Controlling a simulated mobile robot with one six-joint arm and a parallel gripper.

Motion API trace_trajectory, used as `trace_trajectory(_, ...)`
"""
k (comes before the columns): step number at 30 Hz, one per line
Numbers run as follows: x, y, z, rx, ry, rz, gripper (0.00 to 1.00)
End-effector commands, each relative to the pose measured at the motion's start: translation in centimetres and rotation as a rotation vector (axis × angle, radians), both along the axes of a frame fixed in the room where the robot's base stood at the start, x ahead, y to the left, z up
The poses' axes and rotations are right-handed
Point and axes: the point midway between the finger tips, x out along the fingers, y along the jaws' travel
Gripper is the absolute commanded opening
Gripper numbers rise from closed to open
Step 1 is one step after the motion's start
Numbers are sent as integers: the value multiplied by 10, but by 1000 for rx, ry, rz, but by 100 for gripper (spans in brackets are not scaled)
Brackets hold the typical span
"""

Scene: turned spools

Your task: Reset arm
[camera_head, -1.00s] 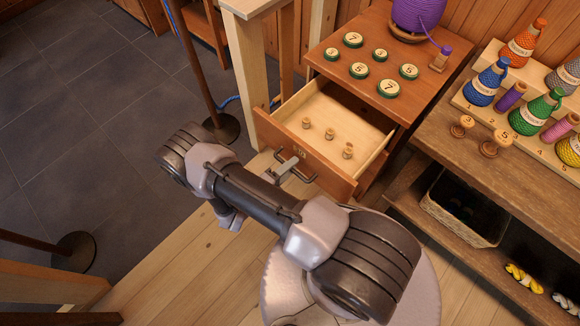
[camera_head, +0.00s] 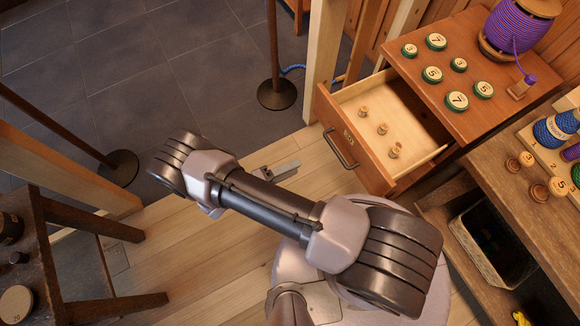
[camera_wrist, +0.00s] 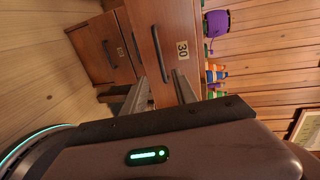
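My gripper (camera_head: 282,170) is in front of the wooden drawer (camera_head: 338,140), to its left in the head view and apart from its dark handle. In the wrist view my gripper (camera_wrist: 160,84) has its two fingers spread with nothing between them. The dark drawer handle (camera_wrist: 160,54) shows beyond the fingertips, beside a label reading 30. The drawer stands pulled out, with several small wooden turned pieces (camera_head: 382,129) inside. My arm is stretched across the lower middle of the head view.
The cabinet top (camera_head: 480,55) holds green-rimmed numbered discs (camera_head: 457,101) and a purple spool (camera_head: 515,32). A shelf with spools and a basket (camera_head: 480,245) stands right. A dark wooden stool (camera_head: 90,225) is lower left. Posts stand on the tiled floor.

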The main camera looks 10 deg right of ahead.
Motion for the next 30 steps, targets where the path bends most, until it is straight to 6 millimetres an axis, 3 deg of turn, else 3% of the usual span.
trace_trajectory(13, -1, 2, 1, 2, -3, -4, 34)
trace_trajectory(16, 6, 7, 22, 74, -79, -86, 34)
trace_trajectory(17, 11, 9, 36, 122, -132, -145, 34)
trace_trajectory(23, 25, 1, 176, 531, -729, -816, 34)
trace_trajectory(27, 10, -17, 269, 730, -1198, -1369, 34)
trace_trajectory(30, -10, -29, 326, 814, -1522, -1794, 34)
